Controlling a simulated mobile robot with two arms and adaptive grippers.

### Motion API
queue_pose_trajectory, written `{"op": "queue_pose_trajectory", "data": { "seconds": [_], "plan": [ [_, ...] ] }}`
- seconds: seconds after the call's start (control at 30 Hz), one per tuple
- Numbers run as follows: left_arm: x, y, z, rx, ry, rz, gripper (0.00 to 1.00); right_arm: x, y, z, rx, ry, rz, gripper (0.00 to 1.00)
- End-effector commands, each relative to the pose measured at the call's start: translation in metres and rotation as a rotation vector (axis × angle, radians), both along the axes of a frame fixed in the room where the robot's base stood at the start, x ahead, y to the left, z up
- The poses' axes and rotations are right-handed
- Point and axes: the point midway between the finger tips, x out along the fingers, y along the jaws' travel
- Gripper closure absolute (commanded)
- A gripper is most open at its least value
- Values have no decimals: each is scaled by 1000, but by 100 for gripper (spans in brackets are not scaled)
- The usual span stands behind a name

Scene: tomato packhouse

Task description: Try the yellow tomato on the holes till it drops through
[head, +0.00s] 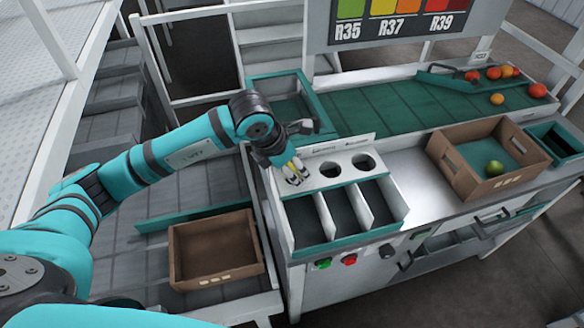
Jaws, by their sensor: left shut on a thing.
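My left gripper (293,173) is over the left end of the white sizing plate (346,172), where it covers the leftmost hole position. It is shut on the yellow tomato, of which at most a small yellow patch shows between the fingers. I cannot tell whether the tomato touches the plate. The middle hole (330,170) and the right hole (363,162) are uncovered and look empty. Below the plate are three dark compartments (343,209) with white dividers, and no fruit shows in them. My right gripper is not in view.
A cardboard box (462,169) with a green tomato (494,168) stands on the right. A brown crate (196,284) is at the lower left and looks empty. Several red and orange tomatoes (497,99) lie at the far right of the green belt (385,102). Buttons (349,260) line the front.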

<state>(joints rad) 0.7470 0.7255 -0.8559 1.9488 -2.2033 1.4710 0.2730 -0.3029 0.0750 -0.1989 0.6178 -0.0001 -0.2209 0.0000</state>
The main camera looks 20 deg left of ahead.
Motion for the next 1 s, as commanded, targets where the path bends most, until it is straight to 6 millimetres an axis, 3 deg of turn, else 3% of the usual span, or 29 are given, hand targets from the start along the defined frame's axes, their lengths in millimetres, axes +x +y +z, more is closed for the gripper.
{"op": "queue_pose_trajectory", "data": {
  "seconds": [0.17,0.2,0.4,1.0],
  "plan": [
    [0,0,1,-1,-1,0,68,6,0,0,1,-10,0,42],
    [0,0,1,0,0,0,50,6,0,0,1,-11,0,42],
    [0,0,1,0,0,0,26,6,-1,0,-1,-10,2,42],
    [0,0,0,0,0,1,26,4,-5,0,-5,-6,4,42]
  ]
}}
